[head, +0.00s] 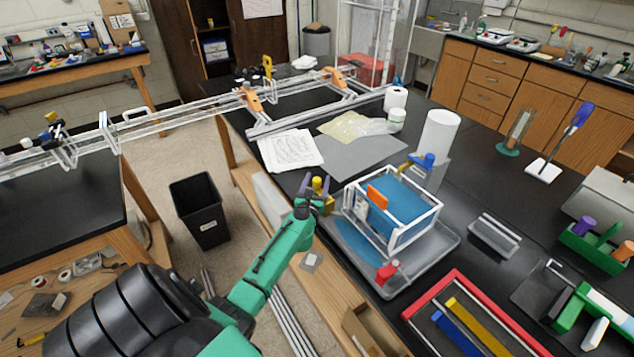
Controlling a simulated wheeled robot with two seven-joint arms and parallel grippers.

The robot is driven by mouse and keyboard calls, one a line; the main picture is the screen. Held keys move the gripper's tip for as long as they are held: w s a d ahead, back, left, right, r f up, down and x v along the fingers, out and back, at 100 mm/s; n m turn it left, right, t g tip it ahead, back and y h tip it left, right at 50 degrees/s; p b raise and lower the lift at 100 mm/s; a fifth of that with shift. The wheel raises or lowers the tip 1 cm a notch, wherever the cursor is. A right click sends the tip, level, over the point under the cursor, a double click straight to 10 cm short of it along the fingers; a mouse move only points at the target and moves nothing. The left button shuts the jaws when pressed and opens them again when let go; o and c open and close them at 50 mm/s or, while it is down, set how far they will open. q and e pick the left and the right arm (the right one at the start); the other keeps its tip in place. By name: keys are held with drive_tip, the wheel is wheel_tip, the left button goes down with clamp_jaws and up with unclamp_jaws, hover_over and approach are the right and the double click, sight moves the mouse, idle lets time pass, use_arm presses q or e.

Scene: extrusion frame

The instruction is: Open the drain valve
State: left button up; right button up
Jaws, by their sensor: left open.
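My left gripper (317,186) is open at the left edge of the black bench, with its fingers either side of a small yellow part (317,183) on a yellow fitting (327,204); I cannot tell whether they touch it. A white-framed clear tank (437,212) holding blue liquid stands in a grey tray (445,246). A red-handled fitting (387,272) sits at the tray's near edge, and a blue-topped fitting (427,160) is behind the tank. Which of these is the drain valve is not clear from this view. My right gripper does not show.
An orange piece (377,197) is at the tank's side. A red-rimmed tray (455,279) with blue and yellow bars lies in front. A paper roll (440,135) stands behind. A black bin (199,211) stands on the floor left of the bench.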

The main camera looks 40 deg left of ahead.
use_arm(q)
drive_tip(key=shift+s, duration=0.1)
clamp_jaws()
